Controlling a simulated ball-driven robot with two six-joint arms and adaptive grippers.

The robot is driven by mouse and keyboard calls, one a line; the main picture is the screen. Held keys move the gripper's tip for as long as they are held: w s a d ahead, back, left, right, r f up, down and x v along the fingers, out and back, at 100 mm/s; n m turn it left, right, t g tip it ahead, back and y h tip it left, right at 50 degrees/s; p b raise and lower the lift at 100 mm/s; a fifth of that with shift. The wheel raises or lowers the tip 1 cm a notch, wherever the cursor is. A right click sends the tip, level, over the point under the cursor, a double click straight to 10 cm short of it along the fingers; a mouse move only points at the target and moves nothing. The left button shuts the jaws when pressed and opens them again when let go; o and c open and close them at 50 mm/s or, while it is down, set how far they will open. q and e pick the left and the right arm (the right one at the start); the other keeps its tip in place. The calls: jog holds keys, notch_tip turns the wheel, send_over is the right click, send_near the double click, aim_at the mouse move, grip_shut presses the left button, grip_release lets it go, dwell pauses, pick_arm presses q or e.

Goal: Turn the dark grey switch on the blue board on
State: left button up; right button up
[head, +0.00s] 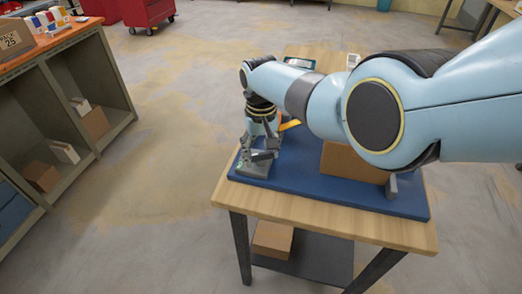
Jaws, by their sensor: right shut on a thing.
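The blue board (325,190) lies on a wooden table. A grey switch box (253,169) stands at the board's left front corner; I take it as the dark grey switch. My right gripper (262,154) reaches down over it and is shut on its upper part. The fingers hide the switch's moving part, so I cannot tell its position. My left gripper is not in view.
A brown box (354,164) stands on the board beneath my right arm, with a small grey piece (391,187) at its right. An orange piece (290,125) lies behind the gripper. A dark device (300,62) lies at the table's back. A shelf (70,110) stands left across open floor.

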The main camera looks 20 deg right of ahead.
aim_at(261, 153)
dwell(0.3)
jog(key=o, duration=1.2)
notch_tip(261, 153, up, 12)
